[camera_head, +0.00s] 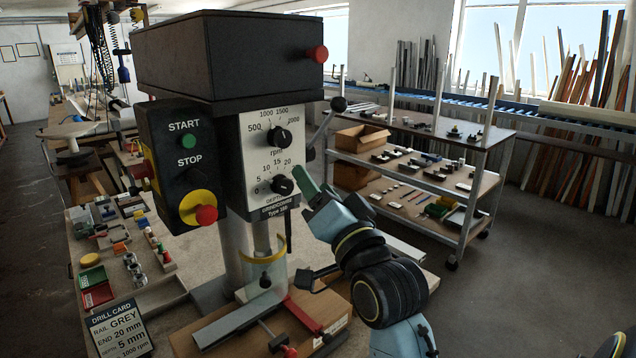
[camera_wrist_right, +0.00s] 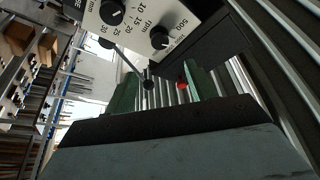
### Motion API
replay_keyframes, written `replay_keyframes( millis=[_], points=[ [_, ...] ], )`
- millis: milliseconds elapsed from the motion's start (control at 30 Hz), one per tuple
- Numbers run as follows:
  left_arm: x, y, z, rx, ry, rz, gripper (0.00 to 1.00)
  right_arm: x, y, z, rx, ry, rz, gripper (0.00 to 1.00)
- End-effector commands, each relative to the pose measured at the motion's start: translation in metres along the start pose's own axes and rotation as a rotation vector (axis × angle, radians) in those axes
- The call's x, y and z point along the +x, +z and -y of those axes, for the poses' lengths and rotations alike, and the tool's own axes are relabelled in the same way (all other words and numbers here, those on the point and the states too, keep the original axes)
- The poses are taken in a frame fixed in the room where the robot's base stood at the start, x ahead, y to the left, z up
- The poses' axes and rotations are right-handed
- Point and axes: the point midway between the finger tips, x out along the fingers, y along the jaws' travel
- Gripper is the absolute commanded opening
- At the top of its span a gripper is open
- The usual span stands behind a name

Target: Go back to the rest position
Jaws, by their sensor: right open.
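My right gripper (camera_head: 306,186) is up beside the drill press (camera_head: 230,60), just right of its dial panel (camera_head: 276,150). Its green fingers stand apart with nothing between them, as the right wrist view shows (camera_wrist_right: 165,88). In the head view the fingers overlap, and whether they touch the panel is hard to tell. A grey rail (camera_head: 240,320) lies on the drill's wooden base, under the clear guard (camera_head: 264,268). My left gripper is out of view.
The start/stop box (camera_head: 186,165) juts out left of the drill. A drill card (camera_head: 120,328) and small-part trays (camera_head: 95,285) are on the bench at left. A shelf trolley (camera_head: 420,150) stands behind at right.

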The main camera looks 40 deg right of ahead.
Motion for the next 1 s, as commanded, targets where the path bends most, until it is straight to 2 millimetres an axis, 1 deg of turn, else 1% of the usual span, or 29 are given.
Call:
replay_keyframes(
  millis=[467, 567, 633, 667, 700, 767, 800, 867, 900, 967, 1000],
  points=[
    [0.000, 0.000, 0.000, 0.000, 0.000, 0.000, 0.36, 0.000, 0.003, -0.001, -0.005, 0.004, 0.009, 0.55],
    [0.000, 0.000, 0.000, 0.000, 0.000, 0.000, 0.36, -0.006, 0.022, -0.010, -0.047, 0.036, 0.078, 0.55],
    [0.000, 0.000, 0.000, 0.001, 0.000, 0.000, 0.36, -0.016, 0.050, -0.024, -0.109, 0.081, 0.183, 0.55],
    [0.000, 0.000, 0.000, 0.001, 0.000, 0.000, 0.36, -0.024, 0.065, -0.031, -0.143, 0.104, 0.241, 0.55],
    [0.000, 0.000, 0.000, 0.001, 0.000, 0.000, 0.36, -0.036, 0.087, -0.042, -0.195, 0.136, 0.331, 0.55],
    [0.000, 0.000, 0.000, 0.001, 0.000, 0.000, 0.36, -0.060, 0.120, -0.060, -0.282, 0.183, 0.481, 0.55],
    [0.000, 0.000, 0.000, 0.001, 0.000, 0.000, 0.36, -0.080, 0.142, -0.073, -0.340, 0.211, 0.586, 0.55],
    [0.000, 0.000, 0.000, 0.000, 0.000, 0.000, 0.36, -0.112, 0.170, -0.089, -0.423, 0.242, 0.741, 0.55],
    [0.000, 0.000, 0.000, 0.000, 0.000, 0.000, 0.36, -0.134, 0.186, -0.099, -0.475, 0.257, 0.841, 0.55],
    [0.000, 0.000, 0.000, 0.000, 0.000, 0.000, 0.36, -0.168, 0.205, -0.112, -0.542, 0.273, 0.983, 0.55],
    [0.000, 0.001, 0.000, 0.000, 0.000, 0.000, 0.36, -0.190, 0.215, -0.119, -0.583, 0.279, 1.070, 0.55]
  ],
)
